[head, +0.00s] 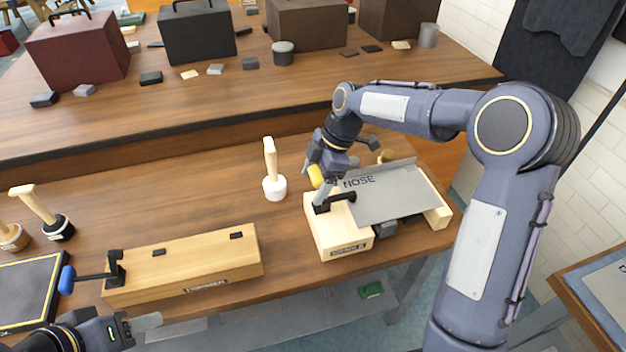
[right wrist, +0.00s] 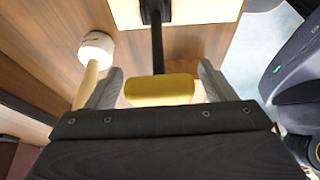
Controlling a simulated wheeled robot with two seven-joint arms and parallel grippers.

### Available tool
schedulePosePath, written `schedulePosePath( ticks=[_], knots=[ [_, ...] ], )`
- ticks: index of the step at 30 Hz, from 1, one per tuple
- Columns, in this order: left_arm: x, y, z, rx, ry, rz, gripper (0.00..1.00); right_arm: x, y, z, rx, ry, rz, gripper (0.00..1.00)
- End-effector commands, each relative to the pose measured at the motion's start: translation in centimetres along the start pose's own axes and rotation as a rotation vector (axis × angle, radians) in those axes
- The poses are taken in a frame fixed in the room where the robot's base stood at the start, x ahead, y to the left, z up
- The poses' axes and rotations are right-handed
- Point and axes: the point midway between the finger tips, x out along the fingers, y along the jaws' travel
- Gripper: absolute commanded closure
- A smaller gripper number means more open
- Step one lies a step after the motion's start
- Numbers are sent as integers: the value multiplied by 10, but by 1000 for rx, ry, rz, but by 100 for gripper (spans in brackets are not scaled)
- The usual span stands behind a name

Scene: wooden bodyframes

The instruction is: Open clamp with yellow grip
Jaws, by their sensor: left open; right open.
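The clamp with the yellow grip stands on a light wooden block (head: 338,238) at the right of the table. Its black base (head: 322,206) sits on the block, and its yellow grip (head: 315,177) is raised. My right gripper (head: 322,180) is open at this grip. In the right wrist view the yellow grip (right wrist: 160,90) lies between the two fingers, with a gap visible on each side. The black lever (right wrist: 157,40) runs from it to the wooden block. My left gripper (head: 150,322) is open at the bottom left, away from the clamp; its jaws show only partly.
A grey plate marked NOSE (head: 395,195) lies on the block beside the clamp. A mallet (head: 273,180) stands left of it. A long wooden block (head: 185,268) carries a clamp with a blue grip (head: 67,280). Table space between the blocks is clear.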

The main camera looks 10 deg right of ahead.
Motion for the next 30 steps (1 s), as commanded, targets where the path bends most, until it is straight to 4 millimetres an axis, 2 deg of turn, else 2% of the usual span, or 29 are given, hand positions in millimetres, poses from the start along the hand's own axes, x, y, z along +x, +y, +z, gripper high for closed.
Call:
schedulePosePath(
  ticks=[10,24,25,30],
  knots=[
    [0,0,0,0,0,0,54,6,0,0,1,0,0,24],
    [0,0,0,0,0,0,54,6,0,0,1,0,0,84],
    [0,0,0,0,0,0,54,6,0,0,1,0,0,86],
    [-1,0,0,0,0,0,54,6,0,-1,-1,-11,0,86]
  ],
)
